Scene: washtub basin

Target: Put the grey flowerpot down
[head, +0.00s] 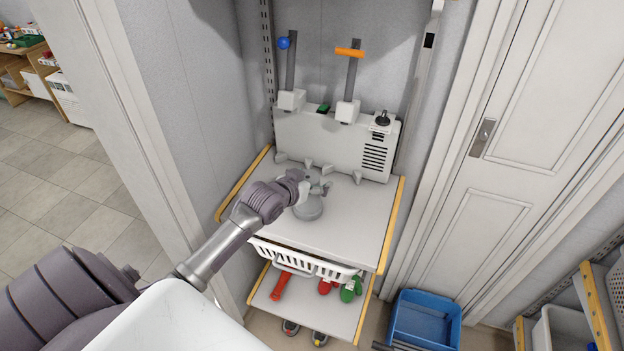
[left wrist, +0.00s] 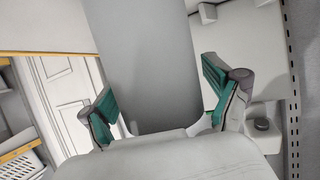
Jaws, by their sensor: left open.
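The grey flowerpot (head: 309,208) stands on the light grey upper shelf (head: 352,218) in the head view, partly hidden by my left gripper (head: 315,189). In the left wrist view the pot is a large smooth grey shape (left wrist: 145,65) between the two green-padded fingers of the left gripper (left wrist: 163,105). The fingers are open, one on each side of the pot, with narrow gaps showing. My right gripper is not in view.
A white device (head: 335,142) with two upright posts stands at the back of the shelf. A white basket (head: 300,262) hangs below, above a lower shelf with red and green items. A blue crate (head: 424,318) is on the floor. The shelf's right side is clear.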

